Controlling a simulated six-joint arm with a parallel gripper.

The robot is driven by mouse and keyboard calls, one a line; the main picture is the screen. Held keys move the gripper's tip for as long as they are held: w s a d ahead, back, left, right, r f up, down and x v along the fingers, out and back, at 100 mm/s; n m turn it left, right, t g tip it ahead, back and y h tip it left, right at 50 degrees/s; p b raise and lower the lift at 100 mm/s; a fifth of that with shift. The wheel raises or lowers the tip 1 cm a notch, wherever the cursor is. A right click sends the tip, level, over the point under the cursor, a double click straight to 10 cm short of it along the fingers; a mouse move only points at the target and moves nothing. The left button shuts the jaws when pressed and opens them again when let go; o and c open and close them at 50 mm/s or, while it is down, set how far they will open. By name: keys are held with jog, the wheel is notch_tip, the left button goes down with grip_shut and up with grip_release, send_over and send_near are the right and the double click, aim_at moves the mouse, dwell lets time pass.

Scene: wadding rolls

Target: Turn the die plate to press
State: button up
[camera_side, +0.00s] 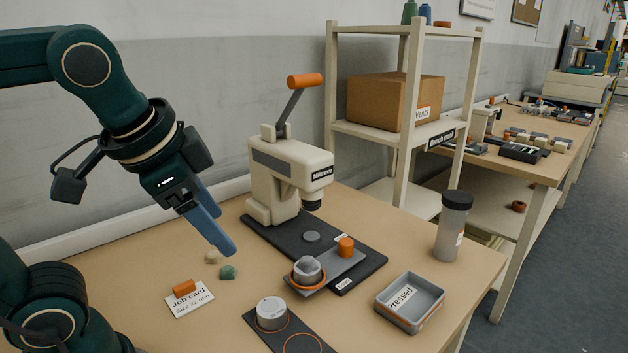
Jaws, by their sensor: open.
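The cream press (277,178) stands on a dark base (365,262), its lever with an orange handle (304,80) raised. The grey die plate (338,264) lies on the front part of that base. It carries an orange knob (346,246) toward the back right and a grey round die (307,269) in an orange ring at its front left end. The die is out in front of the press head (312,200), not under it. My gripper (222,233), with blue fingers, is open and empty above the table, left of the press base and apart from the plate.
A dark mat (262,342) at the front holds a pale round tin (271,313) beside an empty orange ring. A grey "Pressed" tray (411,301) and a dark-lidded jar (453,226) stand right. Small lumps (228,272) and a job card (190,299) lie left. A shelf (395,130) stands behind.

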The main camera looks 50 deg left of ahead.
jog(key=w+a+m+y, duration=0.3)
jog(key=w+m+y, duration=0.2)
jog(key=w+m, duration=0.65)
jog(key=m+t+y, duration=0.3)
jog(key=m+t, duration=0.1)
jog(key=m, duration=0.8)
send_over(346, 243)
jog(key=s+d, duration=0.3)
notch_tip(346, 243, down, 16)
jog(key=shift+a, duration=0.1)
jog(key=shift+w+f, duration=0.15)
jog(key=shift+f, duration=0.1)
jog(key=shift+w+a+f, duration=0.2)
jog(key=shift+w+a, duration=0.05)
jog(key=shift+a, duration=0.05)
jog(key=shift+x, duration=2.05)
jog(key=shift+r, duration=0.15)
jog(key=shift+c, duration=0.3)
grip_shut()
